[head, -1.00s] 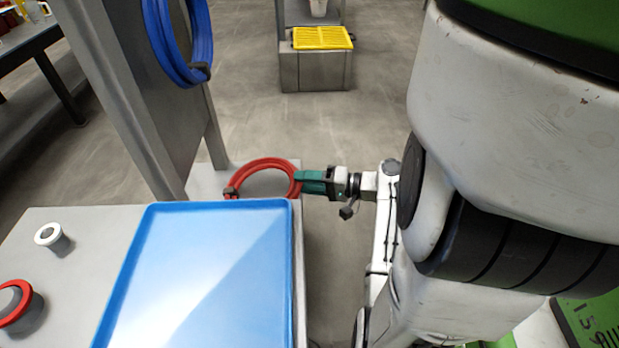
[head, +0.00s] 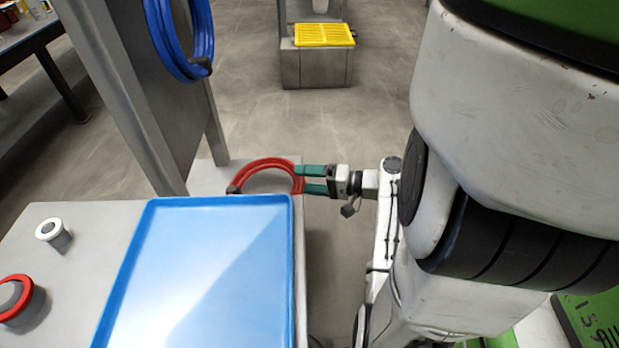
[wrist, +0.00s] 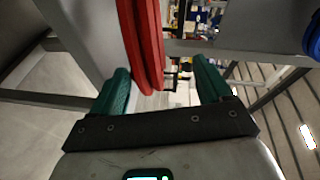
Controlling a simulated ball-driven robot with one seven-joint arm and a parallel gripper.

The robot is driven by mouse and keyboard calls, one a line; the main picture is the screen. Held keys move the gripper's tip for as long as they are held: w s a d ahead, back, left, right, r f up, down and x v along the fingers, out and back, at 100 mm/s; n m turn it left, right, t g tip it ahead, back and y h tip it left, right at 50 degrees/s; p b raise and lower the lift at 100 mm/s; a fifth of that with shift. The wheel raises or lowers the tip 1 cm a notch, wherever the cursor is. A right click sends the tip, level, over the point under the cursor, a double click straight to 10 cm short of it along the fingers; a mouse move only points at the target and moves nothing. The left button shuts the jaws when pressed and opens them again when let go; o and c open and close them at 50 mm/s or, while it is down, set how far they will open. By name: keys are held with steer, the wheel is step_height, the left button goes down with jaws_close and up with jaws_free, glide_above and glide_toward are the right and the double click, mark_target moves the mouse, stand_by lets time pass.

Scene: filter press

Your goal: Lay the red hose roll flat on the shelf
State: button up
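The red hose roll (head: 268,163) lies flat on the grey shelf (head: 212,176) behind the blue tray in the head view. A dark fitting sits at its left end. My gripper (head: 302,180) is at the right side of the roll, with its green fingers spread apart around the roll's right edge. In the wrist view the red hose roll (wrist: 145,50) shows between the open fingers of my gripper (wrist: 165,88), nearer the left finger and with a gap to the right one. The roll's near edge is partly hidden by the tray's rim in the head view.
The blue tray (head: 150,215) stands on the grey table in front of the shelf. A blue hose roll (head: 203,45) hangs on the upright panel to the left. A white-topped cap (head: 49,229) and a red-ringed knob (head: 14,300) are on the table's left.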

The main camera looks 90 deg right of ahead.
steer(key=p+v, duration=0.3)
steer(key=v, duration=0.8)
